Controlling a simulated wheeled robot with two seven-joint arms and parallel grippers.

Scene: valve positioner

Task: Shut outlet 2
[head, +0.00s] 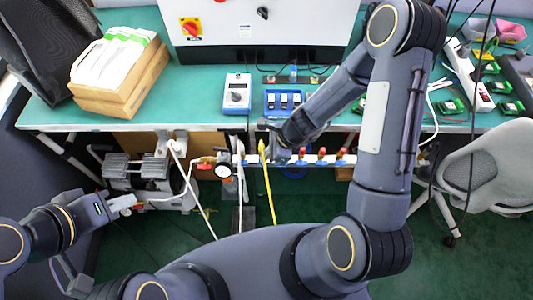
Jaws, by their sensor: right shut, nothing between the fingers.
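A pale manifold rail (258,158) runs along the front of the bench, below its edge. Several small valves with red-orange handles stand on it, among them one handle (302,153), another (322,153) and a third (341,153). No outlet numbers are readable, so I cannot tell which is outlet 2. My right gripper (268,130) is shut and empty, above the rail and left of these handles; its wrist and arm cover part of the rail. My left gripper (128,202) is at the lower left, in front of the compressor, away from the rail; its fingers are too small to judge.
A round gauge (222,171) sits at the rail's left end. A yellow hose (267,180) and white hoses hang down nearby. A grey compressor (150,170) stands under the green bench (200,108). A chair (487,170) stands at right.

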